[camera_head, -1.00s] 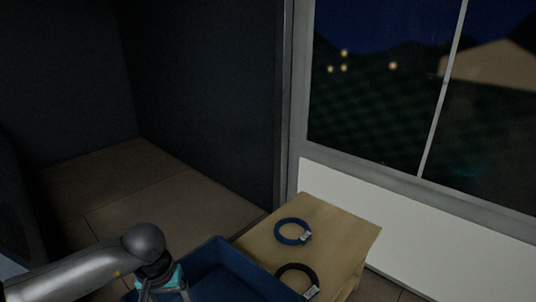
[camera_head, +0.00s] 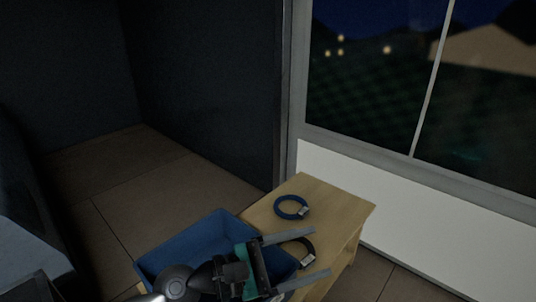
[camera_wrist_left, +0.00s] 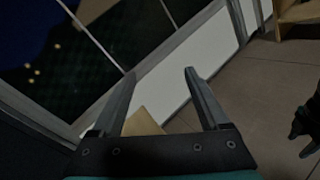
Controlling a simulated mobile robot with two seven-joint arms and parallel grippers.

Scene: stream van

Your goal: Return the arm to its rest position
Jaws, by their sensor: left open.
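My left gripper (camera_head: 321,252) is open and empty in the head view, its two grey fingers pointing right over the wooden table. It hangs above the black ring and the right side of the blue crate, partly hiding both. In the left wrist view its open fingers (camera_wrist_left: 160,74) have nothing between them. A dark jointed shape at the right edge of the left wrist view looks like part of my other arm, but its jaws are unclear.
A blue crate (camera_head: 168,257) stands beside the wooden table (camera_head: 338,207). A tagged blue ring (camera_head: 278,209) and a tagged black ring (camera_head: 309,245) lie on the table. A white wall panel (camera_head: 400,205) under a window is behind. Floor at left is clear.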

